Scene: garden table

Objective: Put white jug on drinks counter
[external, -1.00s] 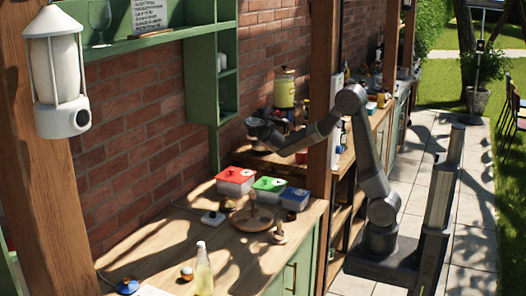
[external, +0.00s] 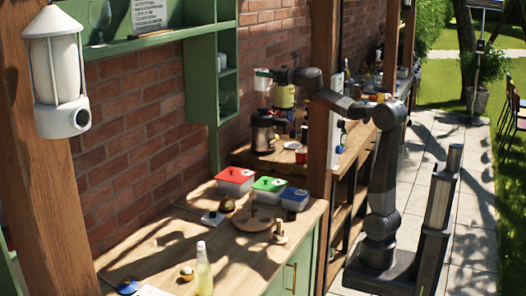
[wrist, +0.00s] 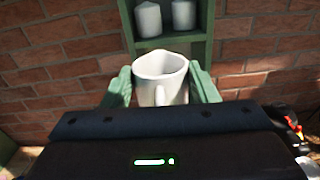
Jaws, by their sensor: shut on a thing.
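The white jug (wrist: 160,76) is upright between the two green fingers of my gripper (wrist: 163,88) in the wrist view. The fingers press on its sides, and its handle faces the camera. In the external view the white jug (external: 262,80) shows small at the end of my gripper (external: 277,76), raised in front of the brick wall. It is above the far wooden counter (external: 247,158), apart from its top. I cannot tell from these frames which counter is the drinks counter.
A dark kettle-like pot (external: 263,133) and a yellow-green container (external: 284,96) stand on the far counter. The near counter (external: 160,246) holds lidded boxes, a bottle (external: 203,270) and a round board (external: 254,222). A wooden post (external: 320,110) rises between the counters. A green shelf (wrist: 168,42) is behind the jug.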

